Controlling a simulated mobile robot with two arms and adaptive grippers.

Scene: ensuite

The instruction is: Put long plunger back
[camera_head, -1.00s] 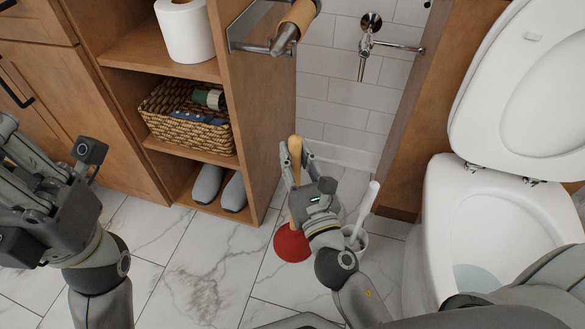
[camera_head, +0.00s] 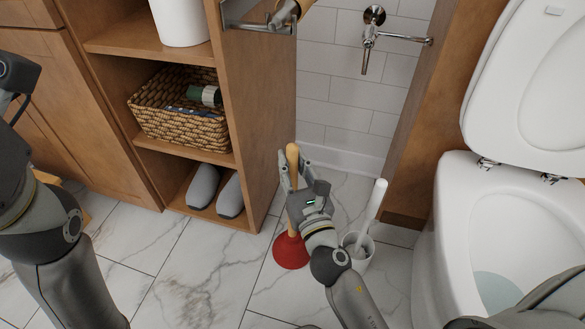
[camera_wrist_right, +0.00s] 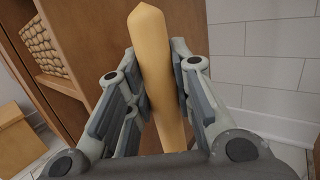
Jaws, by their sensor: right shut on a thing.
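The plunger has a light wooden handle (camera_head: 292,160) and a red rubber cup (camera_head: 291,251). It stands nearly upright, with the cup low at the marble floor; I cannot tell whether it touches. My right gripper (camera_head: 292,182) is shut on the upper part of the handle. In the right wrist view the handle (camera_wrist_right: 160,70) runs up between the two fingers (camera_wrist_right: 155,95).
A white brush holder (camera_head: 358,250) with a white-handled brush (camera_head: 374,205) stands just right of the plunger. The toilet (camera_head: 500,230) is at the right. A wooden shelf unit (camera_head: 258,130) with a basket (camera_head: 180,115) and grey slippers (camera_head: 215,190) is at the left. Floor between is clear.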

